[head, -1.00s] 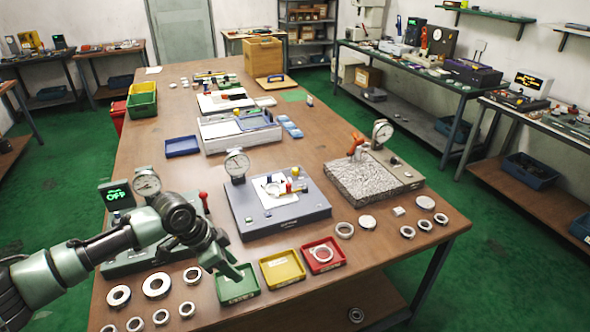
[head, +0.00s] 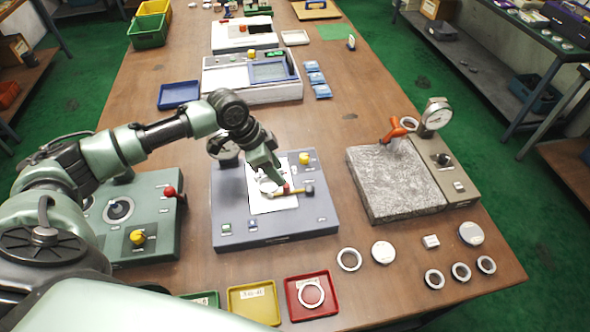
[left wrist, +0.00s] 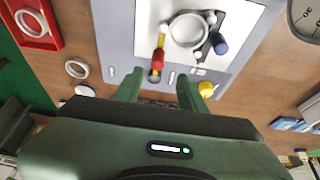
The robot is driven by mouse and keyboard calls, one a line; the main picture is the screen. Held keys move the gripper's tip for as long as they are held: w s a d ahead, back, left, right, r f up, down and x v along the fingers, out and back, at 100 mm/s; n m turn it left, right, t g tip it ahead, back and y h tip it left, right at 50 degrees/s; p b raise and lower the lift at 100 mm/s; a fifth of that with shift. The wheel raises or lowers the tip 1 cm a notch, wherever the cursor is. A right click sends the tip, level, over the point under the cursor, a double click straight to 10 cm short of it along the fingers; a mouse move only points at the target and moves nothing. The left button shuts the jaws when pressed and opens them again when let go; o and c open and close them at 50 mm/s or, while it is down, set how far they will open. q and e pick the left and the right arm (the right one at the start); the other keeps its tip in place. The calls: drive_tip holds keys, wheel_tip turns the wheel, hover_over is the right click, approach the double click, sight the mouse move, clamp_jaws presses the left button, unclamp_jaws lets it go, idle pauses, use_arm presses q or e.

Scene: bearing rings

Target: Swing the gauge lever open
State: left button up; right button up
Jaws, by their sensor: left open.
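The gauge lever (head: 287,189), a short bar with red and yellow parts and a dark end, lies over the white plate on the blue-grey gauge block (head: 250,235). It also shows in the left wrist view (left wrist: 159,58), beside a metal ring (left wrist: 187,28). My left gripper (head: 272,178) is open above the block, close to the lever. In the left wrist view its fingers (left wrist: 158,80) stand on either side of the lever's end; whether they touch it I cannot tell. In the head view the gripper partly hides the ring. My right gripper is not in view.
A yellow knob (head: 305,158) stands on the block near the lever. The dial gauge (left wrist: 306,18) is at the block's far side. A granite plate (head: 392,180) stands to the right. Yellow (head: 253,303) and red (head: 312,296) trays and loose rings lie in front.

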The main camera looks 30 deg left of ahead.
sight(287, 185)
use_arm(q)
drive_tip(key=x, duration=0.1)
drive_tip(key=p+x, duration=0.1)
drive_tip(key=x, duration=0.1)
drive_tip(key=shift+s+d+f, duration=0.2)
drive_tip(key=shift+s+f, duration=0.05)
drive_tip(key=shift+s, duration=0.15)
drive_tip(key=x, duration=0.3)
drive_tip(key=shift+w, duration=0.25)
drive_tip(key=shift+f, duration=0.25)
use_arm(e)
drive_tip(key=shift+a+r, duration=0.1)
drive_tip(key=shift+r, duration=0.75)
use_arm(q)
drive_tip(key=shift+c, duration=0.3)
clamp_jaws()
drive_tip(key=shift+r, duration=0.1)
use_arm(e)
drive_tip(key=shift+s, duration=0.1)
